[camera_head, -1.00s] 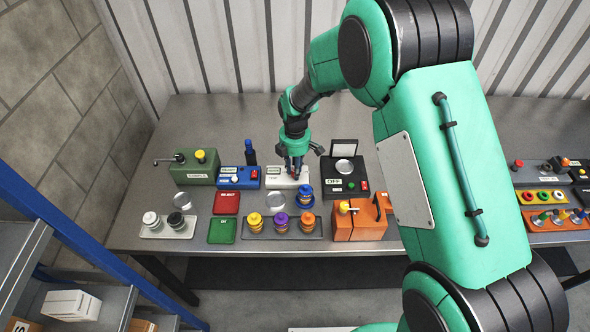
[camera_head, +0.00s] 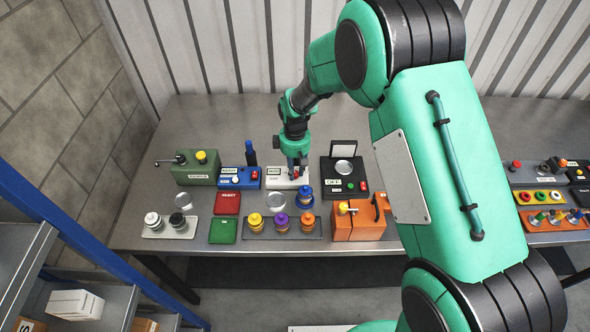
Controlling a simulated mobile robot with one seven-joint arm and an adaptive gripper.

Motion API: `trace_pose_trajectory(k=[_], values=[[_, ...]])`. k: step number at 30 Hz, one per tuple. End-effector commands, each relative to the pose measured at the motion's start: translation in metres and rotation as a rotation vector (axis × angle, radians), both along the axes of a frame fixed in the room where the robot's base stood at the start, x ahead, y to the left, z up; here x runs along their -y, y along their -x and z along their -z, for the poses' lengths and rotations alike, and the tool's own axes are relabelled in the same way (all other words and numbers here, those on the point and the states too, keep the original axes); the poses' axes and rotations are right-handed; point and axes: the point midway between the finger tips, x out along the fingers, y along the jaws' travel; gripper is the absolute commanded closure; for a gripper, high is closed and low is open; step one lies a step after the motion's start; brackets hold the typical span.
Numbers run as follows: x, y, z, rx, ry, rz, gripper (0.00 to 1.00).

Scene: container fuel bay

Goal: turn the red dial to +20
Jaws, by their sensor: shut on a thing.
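A white box (camera_head: 279,182) with a small label on its top stands near the middle of the bench. My gripper (camera_head: 297,173) points down over the right part of this box. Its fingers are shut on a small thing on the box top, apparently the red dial. The fingers hide almost all of it, with only a hint of red between them. The dial's scale and its pointer position cannot be read from here.
A blue box (camera_head: 239,178) stands close on the left, with a dark upright bottle (camera_head: 251,157) behind. A black device (camera_head: 337,188) with a raised lid is close on the right. A blue-based knob (camera_head: 305,197) stands in front. Bare bench lies behind.

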Motion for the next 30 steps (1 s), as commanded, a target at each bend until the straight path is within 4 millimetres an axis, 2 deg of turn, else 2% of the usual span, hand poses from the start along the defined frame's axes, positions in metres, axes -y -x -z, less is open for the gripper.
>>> trace_pose_trajectory(k=[15, 21, 30], values=[[-0.0008, -0.0016, -0.0015, 0.002, -0.002, 0.453, 1.00], [-0.0007, -0.0017, -0.0014, 0.002, -0.002, 0.557, 1.00], [-0.0007, -0.0018, -0.0013, 0.003, -0.003, 0.610, 1.00]])
